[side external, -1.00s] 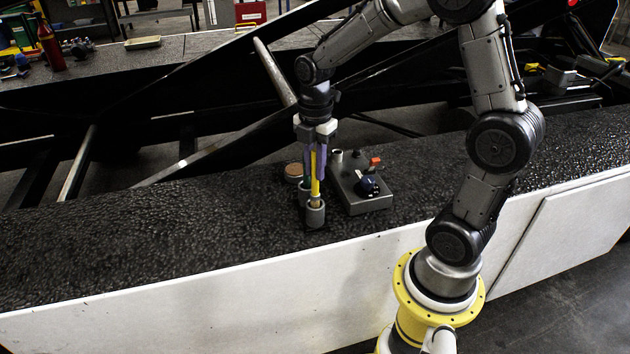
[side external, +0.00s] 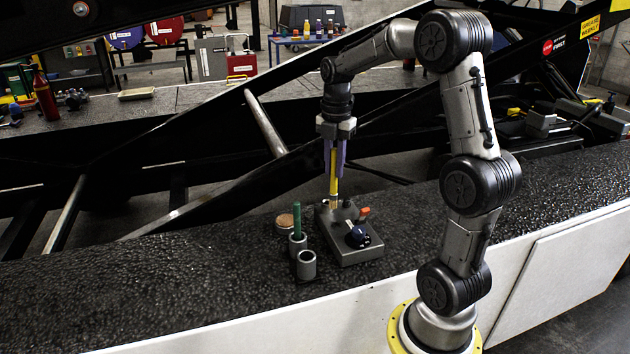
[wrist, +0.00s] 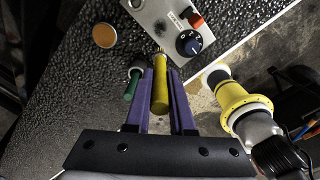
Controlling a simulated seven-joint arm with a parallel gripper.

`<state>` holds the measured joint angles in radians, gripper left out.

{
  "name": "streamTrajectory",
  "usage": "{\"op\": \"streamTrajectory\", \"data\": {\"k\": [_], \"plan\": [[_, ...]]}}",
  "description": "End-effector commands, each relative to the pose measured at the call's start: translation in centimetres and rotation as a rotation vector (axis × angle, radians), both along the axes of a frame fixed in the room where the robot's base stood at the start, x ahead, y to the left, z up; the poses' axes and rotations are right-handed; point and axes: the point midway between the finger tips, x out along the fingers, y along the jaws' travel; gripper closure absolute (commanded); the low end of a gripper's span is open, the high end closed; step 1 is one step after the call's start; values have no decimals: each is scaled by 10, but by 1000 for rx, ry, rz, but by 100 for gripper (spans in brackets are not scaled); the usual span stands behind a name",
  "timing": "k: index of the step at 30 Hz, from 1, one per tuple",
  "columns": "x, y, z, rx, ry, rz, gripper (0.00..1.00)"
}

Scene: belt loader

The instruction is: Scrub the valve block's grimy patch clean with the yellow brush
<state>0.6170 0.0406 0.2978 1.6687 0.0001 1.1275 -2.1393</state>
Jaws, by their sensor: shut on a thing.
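The yellow brush (side external: 334,187) is upright, bristles down, between the purple fingers of my gripper (side external: 337,168), which is shut on it. In the wrist view the yellow handle (wrist: 160,98) lies between my gripper's fingers (wrist: 160,80). The brush tip is at the grey valve block (side external: 350,246), near its left back part; I cannot tell whether it touches. In the wrist view the valve block (wrist: 150,14) shows a dark smudge (wrist: 160,29), the grimy patch, just beyond the brush tip. The block also carries a blue-black knob (side external: 357,237) and an orange-red switch (side external: 363,212).
A green-handled tool (side external: 297,220) stands in a grey cup (side external: 298,245) left of the block. An empty grey cup (side external: 306,265) is in front of it. A round brown-topped tin (side external: 284,223) sits behind. The dark belt (side external: 160,285) is clear farther left.

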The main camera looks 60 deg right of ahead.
Motion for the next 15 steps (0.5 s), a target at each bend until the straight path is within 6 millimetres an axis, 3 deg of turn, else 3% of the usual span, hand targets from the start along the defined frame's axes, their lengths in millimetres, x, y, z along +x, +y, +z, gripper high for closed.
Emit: {"op": "streamTrajectory", "data": {"k": [4,15], "plan": [[-10,-17,-3,4,4,-55,100],[-12,-19,-23,6,7,-64,100]]}}
